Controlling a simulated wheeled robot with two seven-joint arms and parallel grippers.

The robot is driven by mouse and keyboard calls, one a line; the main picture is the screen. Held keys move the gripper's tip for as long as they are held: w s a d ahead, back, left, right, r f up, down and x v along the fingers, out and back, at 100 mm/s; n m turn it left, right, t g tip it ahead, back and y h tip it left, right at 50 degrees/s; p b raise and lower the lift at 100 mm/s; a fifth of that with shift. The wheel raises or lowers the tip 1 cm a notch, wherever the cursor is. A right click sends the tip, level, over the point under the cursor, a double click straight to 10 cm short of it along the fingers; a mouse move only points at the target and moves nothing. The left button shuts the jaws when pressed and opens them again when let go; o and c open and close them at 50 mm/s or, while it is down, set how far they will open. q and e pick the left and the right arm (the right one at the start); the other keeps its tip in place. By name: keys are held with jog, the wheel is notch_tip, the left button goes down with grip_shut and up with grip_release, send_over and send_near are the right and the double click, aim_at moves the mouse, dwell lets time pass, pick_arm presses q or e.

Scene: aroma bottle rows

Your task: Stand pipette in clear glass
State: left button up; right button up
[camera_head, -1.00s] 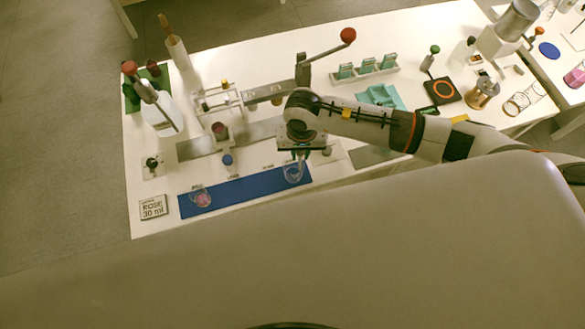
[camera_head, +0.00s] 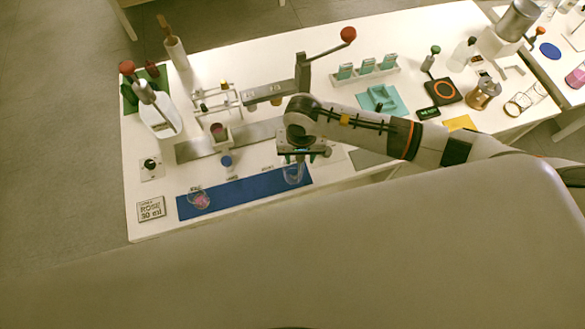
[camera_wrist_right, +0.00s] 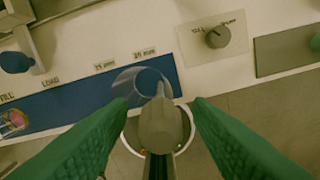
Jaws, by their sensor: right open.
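The clear glass (camera_head: 294,175) stands on the right end of the blue mat (camera_head: 245,190). It also shows in the right wrist view (camera_wrist_right: 143,82), on the mat near its edge. The pipette's grey bulb (camera_wrist_right: 158,124) is between my right gripper's green fingers, with space on both sides. Its narrow end points toward the glass; whether it rests inside is hard to tell. My right gripper (camera_head: 304,154) is open, just above the glass in the head view, and its fingers (camera_wrist_right: 158,118) are spread in the wrist view. My left gripper is not in view.
A glass with pink contents (camera_head: 201,201) stands at the mat's left end. A label block (camera_head: 151,209) and a knob plate (camera_head: 151,167) are to the left. A metal stand with a red-knobbed lever (camera_head: 303,72) rises behind my gripper. A grey plate (camera_wrist_right: 288,50) lies right.

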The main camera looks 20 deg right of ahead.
notch_tip(320, 180, up, 10)
jog(key=shift+r+b, duration=0.2)
jog(key=shift+b, duration=1.05)
jog(key=shift+r, duration=0.7)
